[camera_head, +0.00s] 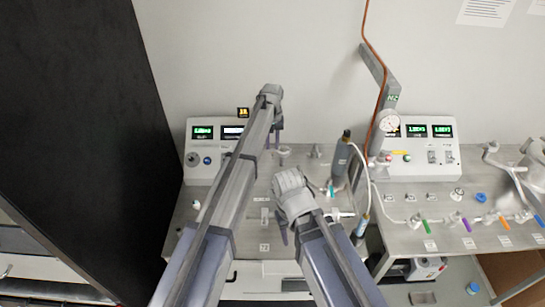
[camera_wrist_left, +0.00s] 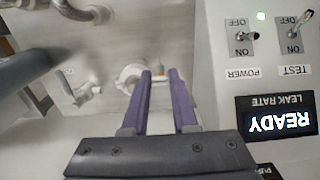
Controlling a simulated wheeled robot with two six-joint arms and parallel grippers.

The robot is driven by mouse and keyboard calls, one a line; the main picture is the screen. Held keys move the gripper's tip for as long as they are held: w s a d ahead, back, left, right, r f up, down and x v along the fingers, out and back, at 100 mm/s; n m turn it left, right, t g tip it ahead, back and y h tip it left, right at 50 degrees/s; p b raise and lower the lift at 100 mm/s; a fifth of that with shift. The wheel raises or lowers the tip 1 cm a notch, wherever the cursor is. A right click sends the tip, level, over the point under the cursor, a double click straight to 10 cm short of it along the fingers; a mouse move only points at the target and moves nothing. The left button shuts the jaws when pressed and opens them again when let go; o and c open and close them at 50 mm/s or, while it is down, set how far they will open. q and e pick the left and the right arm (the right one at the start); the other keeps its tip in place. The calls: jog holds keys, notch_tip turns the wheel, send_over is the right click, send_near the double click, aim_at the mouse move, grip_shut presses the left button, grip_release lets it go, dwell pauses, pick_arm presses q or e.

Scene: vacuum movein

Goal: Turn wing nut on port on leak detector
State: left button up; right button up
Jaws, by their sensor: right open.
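The leak detector (camera_head: 202,170) is the pale box at the left of the bench; in the left wrist view its panel (camera_wrist_left: 218,75) shows upside down, with POWER and TEST switches and a LEAK RATE display reading READY. A pale metal port with a clamp (camera_wrist_left: 130,75) lies just beyond my left fingertips; a fitting also shows in the head view (camera_head: 284,152). The wing nut is too small to make out. My left gripper (camera_wrist_left: 160,74) has its purple fingers apart, with no held thing visible. My right gripper (camera_head: 283,232) is open over the bench front, its fingers partly hidden by its wrist.
A dark grey cylinder (camera_head: 341,157) with a hose stands right of my right wrist. A second instrument box (camera_head: 420,165) and colored-handle valves (camera_head: 455,219) are further right. A black panel (camera_head: 75,130) stands at left. My left arm covers part of the leak detector.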

aim_at(273, 153)
pick_arm(q)
notch_tip(273, 153, down, 5)
jog(key=b, duration=0.3)
jog(key=shift+r, duration=0.2)
jog(key=shift+r, duration=0.1)
grip_shut()
